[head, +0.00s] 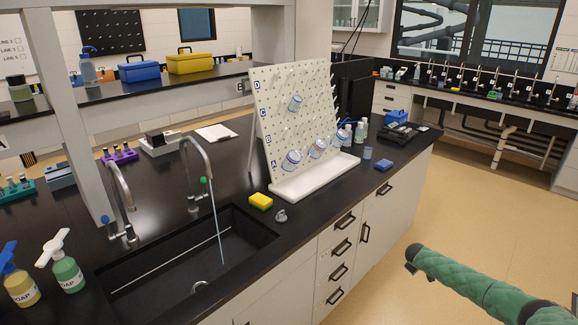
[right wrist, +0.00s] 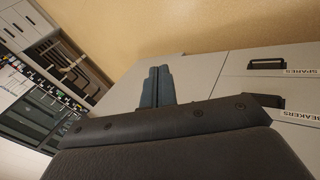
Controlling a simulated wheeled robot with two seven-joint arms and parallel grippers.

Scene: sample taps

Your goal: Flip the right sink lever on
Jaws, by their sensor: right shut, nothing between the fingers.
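The right tap (head: 198,160) is a curved grey spout behind the black sink (head: 190,262), with a small green-tipped lever (head: 204,180) at its base. A thin pale-blue stream (head: 217,222) runs from its spout down into the basin. The left tap (head: 122,192) has a blue-tipped lever (head: 105,219), and no stream shows under its spout. My right gripper (head: 411,258) is at the lower right of the head view, over the floor beyond the counter front, well away from both taps. In the right wrist view its fingers (right wrist: 157,85) are together and empty. My left gripper is out of view.
Soap bottles (head: 66,267) stand left of the sink. The aisle floor (head: 470,190) is clear.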

